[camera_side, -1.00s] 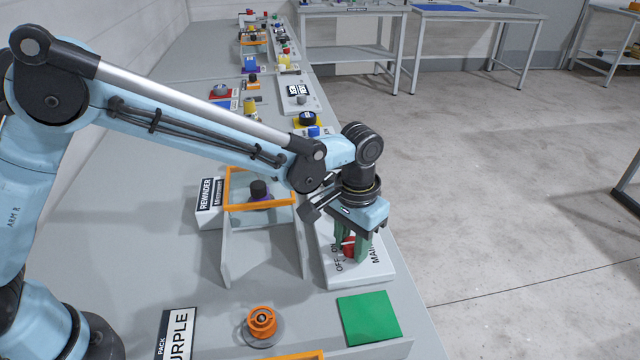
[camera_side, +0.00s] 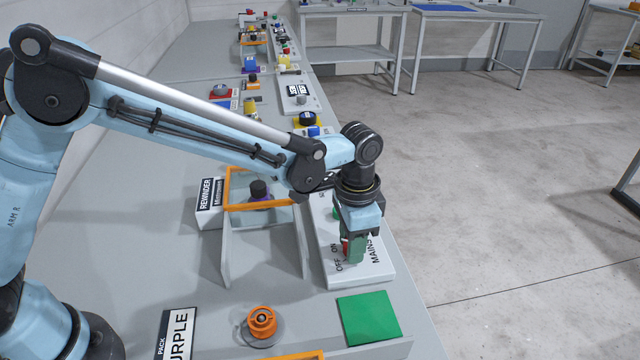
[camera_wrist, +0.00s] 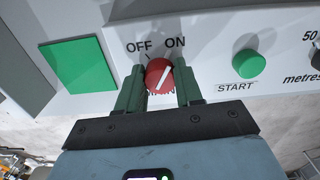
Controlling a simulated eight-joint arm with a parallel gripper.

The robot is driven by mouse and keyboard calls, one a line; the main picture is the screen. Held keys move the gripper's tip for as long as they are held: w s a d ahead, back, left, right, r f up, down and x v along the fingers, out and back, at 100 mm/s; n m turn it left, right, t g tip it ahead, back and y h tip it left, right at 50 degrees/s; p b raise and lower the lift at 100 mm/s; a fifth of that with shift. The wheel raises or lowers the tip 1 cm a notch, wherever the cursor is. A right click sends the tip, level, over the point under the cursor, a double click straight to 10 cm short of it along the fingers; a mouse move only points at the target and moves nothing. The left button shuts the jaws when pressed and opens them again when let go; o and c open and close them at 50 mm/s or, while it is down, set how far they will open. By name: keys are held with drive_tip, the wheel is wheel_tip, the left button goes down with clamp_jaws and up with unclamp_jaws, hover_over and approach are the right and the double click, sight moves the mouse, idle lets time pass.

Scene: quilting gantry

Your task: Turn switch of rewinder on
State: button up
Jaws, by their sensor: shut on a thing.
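The red rotary switch (camera_wrist: 159,74) sits on a light panel under the printed words OFF and ON. The white line on its knob slants to the upper right, towards ON. My gripper (camera_wrist: 159,86) has its green fingers on both sides of the knob and is shut on it. In the side view my gripper (camera_side: 353,250) comes down from above onto the MAINS panel (camera_side: 325,272).
A green START button (camera_wrist: 248,65) is right of the switch in the wrist view. A green square (camera_side: 368,318) lies nearer the camera. An orange-edged guard (camera_side: 262,207) around a dark knob and a REWINDER sign (camera_side: 208,195) stand left of the panel. An orange knob (camera_side: 261,322) is in front.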

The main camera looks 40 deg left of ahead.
idle(0.3)
drive_tip(key=o, duration=1)
drive_tip(key=shift+o, duration=0.2)
drive_tip(key=shift+r, duration=0.1)
wheel_tip(320, 180, up, 12)
drive_tip(key=shift+a, duration=0.1)
drive_tip(key=s+a+r+n+t, duration=0.3)
drive_tip(key=s+a+n, duration=0.15)
drive_tip(key=a, duration=0.85)
drive_tip(key=s+a+f+n+t, duration=0.3)
drive_tip(key=s+a+f+t, duration=0.1)
drive_tip(key=s+a, duration=0.4)
drive_tip(key=shift+s+n, duration=0.25)
drive_tip(key=shift+n, duration=0.1)
